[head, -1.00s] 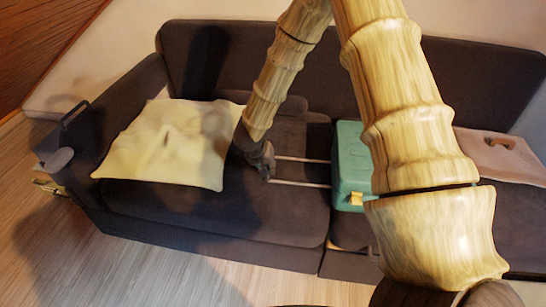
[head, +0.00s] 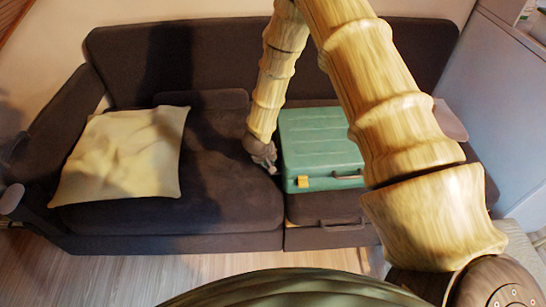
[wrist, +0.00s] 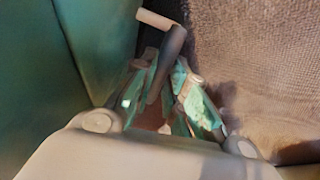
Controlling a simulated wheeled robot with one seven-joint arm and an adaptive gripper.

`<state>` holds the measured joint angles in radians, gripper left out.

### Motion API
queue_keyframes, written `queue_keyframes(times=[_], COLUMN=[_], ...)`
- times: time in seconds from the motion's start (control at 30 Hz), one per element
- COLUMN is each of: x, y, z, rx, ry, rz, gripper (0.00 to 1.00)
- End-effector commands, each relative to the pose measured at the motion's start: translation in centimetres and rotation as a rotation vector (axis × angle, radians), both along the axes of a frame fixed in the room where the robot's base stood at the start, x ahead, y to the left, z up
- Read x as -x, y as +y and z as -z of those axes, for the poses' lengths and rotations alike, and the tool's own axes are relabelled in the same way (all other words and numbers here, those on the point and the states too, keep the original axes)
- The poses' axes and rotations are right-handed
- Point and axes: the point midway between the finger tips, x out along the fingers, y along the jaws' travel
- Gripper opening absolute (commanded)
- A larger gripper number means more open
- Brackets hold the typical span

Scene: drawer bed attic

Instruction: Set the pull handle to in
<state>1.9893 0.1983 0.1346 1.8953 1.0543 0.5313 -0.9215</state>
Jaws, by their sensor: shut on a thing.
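The green suitcase (head: 318,140) lies flat on the sofa seat, with a yellow latch on its front edge. Its pull handle shows in the wrist view as a dark grip bar (wrist: 174,45) with a short pale rod (wrist: 158,20) at its far end. My gripper (head: 263,155) is at the suitcase's left side in the head view. The wrist view shows the gripper's green-padded fingers (wrist: 165,85) shut around the bar. In the head view the gripper hides the handle, and no long rods show between it and the suitcase.
The dark sofa (head: 215,195) has a cream cushion (head: 120,155) at the left. A pink item (head: 450,120) shows partly behind my arm. A pale cabinet (head: 490,80) stands at the right. The seat between cushion and gripper is clear.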

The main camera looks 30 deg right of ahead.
Motion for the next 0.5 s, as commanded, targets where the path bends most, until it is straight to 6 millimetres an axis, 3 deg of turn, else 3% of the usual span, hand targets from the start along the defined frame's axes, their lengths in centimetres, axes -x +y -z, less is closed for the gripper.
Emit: queue_keyframes(times=[0.5], x=[-0.13], y=[-0.07], z=[-0.01], rx=[0.003], ry=[-0.001], rz=[-0.011], gripper=[0.00])
